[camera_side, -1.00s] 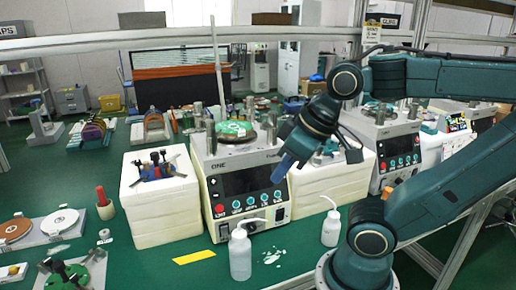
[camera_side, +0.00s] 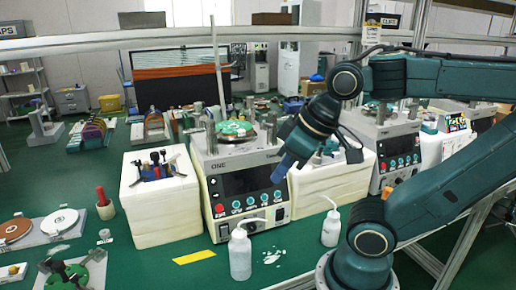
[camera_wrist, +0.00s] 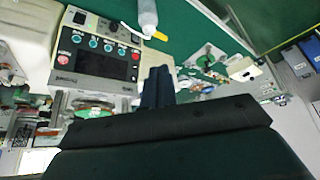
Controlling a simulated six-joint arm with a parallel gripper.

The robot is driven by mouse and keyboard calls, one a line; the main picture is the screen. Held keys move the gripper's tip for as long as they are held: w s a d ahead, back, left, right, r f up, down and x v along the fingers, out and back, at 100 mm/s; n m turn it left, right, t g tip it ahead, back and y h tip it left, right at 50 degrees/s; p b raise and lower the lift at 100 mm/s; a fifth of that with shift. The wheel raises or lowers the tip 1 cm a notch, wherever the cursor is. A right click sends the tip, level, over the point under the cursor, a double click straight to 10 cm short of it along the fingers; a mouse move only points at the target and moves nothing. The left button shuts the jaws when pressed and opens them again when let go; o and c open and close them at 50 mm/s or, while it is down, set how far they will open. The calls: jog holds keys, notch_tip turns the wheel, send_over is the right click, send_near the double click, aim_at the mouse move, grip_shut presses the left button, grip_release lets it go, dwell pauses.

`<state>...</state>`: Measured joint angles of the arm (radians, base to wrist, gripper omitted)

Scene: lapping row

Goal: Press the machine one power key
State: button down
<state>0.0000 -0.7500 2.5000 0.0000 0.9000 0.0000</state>
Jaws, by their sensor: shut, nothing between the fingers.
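Machine one (camera_side: 215,183), marked ONE, stands mid-bench with a dark display above a row of keys. A red key (camera_side: 220,209) is at the row's left end, with several teal keys (camera_side: 250,201) to its right. The key labels are too small to read, so I cannot tell which is power. My gripper (camera_side: 280,178) is shut and empty, its blue fingers pointing down before the display's right side. In the wrist view the panel (camera_wrist: 100,61) is upside down, and my gripper (camera_wrist: 158,75) shows beside it. I see no clear contact with a key.
A white squeeze bottle (camera_side: 240,256) stands in front of machine one, another (camera_side: 331,229) to its right. A white block (camera_side: 160,211) stands left. A yellow strip (camera_side: 194,257) lies on the green bench. Machine two (camera_side: 387,140) is at the right.

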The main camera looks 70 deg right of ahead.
dwell(0.5)
jog(key=w+d+f+m+g+h, duration=0.2)
jog(key=d+m+h, duration=0.1)
jog(key=d+m, duration=0.6)
jog(key=w+d+f+m+g+h, duration=0.2)
jog(key=d+m, duration=0.7)
jog(key=m, duration=0.8)
jog(key=shift+w+d+f+g+h, duration=0.2)
jog(key=shift+w+f+g+h, duration=0.1)
jog(key=shift+w+g+h, duration=0.25)
jog(key=shift+s, duration=0.1)
jog(key=shift+w+d+r+x, duration=0.2)
jog(key=shift+w+x, duration=0.2)
jog(key=shift+x, duration=1.75)
jog(key=shift+w+d+r+x, duration=0.15)
jog(key=shift+w+x, duration=0.25)
jog(key=shift+x, duration=1.7)
jog(key=shift+w+d+r+x, duration=0.15)
jog(key=shift+w+x, duration=0.3)
jog(key=shift+x, duration=1.7)
